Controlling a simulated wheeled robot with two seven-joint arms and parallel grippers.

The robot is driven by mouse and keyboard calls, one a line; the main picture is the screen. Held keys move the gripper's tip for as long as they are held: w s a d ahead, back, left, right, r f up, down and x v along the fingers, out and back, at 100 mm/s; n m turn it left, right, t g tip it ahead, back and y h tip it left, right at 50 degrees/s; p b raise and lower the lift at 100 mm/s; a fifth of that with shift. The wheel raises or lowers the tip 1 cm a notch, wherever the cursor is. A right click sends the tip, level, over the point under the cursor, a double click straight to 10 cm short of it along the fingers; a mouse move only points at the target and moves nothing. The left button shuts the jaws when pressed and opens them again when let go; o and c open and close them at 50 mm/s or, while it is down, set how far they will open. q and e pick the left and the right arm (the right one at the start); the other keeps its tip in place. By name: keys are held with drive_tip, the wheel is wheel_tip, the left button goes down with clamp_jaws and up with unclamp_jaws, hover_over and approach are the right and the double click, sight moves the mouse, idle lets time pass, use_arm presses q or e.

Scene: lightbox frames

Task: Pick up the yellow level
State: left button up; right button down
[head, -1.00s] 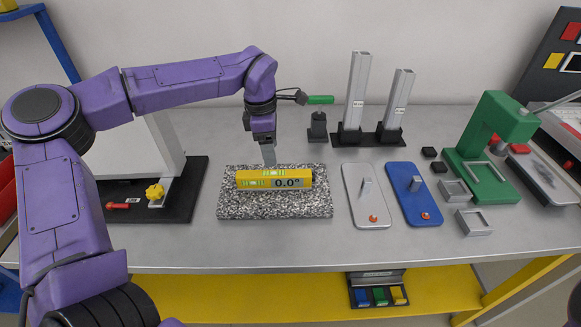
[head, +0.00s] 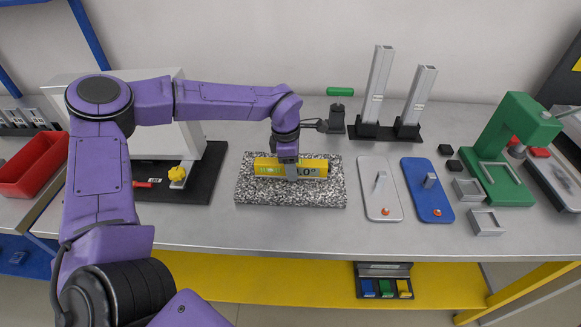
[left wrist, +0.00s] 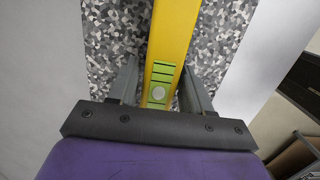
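The yellow level (head: 265,166) lies on a speckled granite slab (head: 300,197) on the bench, its digital display partly hidden by my gripper. My left gripper (head: 291,174) is down at the level, over its middle. In the left wrist view the level (left wrist: 172,35) runs between the two fingers of my left gripper (left wrist: 160,75), with its green vial window near the palm. My right gripper is not in view.
A black base (head: 190,190) with a yellow knob (head: 177,173) stands left of the slab. Grey (head: 379,185) and blue (head: 427,188) plates lie to its right. A green-handled tool (head: 340,92) and metal posts (head: 378,85) stand behind. A green press (head: 508,150) is at right.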

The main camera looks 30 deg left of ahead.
use_arm(q)
drive_tip(key=shift+w, duration=0.1)
clamp_jaws()
